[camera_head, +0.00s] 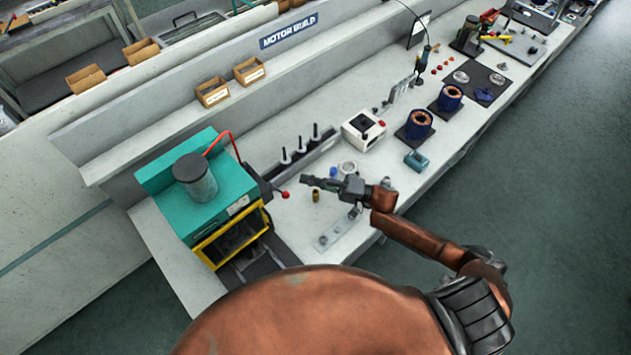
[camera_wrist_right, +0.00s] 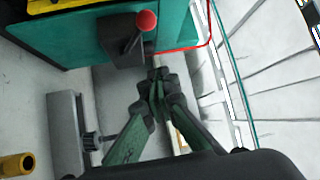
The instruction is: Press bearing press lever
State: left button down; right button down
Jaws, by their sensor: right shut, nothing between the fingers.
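The bearing press (camera_head: 215,200) is a teal machine with a yellow-framed front opening, at the lower left of the head view. Its lever ends in a red knob (camera_head: 286,195) on the press's right side. The red knob also shows at the top of the right wrist view (camera_wrist_right: 146,20), on a dark bracket. My right gripper (camera_head: 307,181) is shut and empty, its tips just right of the knob and apart from it. In the wrist view the closed fingertips (camera_wrist_right: 158,80) lie below the knob in the picture. My left gripper is not in view.
A small brass cylinder (camera_head: 316,195) stands on the bench below my right gripper. Black pegs (camera_head: 300,143) stand behind it. A white box (camera_head: 363,131) and blue motor stators (camera_head: 418,124) are farther right. A red cable (camera_head: 230,140) arches off the press.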

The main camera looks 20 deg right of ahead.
aim_at(278, 190)
jog(key=a+p, duration=0.1)
jog(key=a, duration=0.1)
jog(key=s+a+p, duration=0.1)
jog(key=a, duration=0.2)
jog(key=shift+a+r, duration=0.1)
jog(key=shift+a, duration=0.15)
jog(key=shift+s+d, duration=0.1)
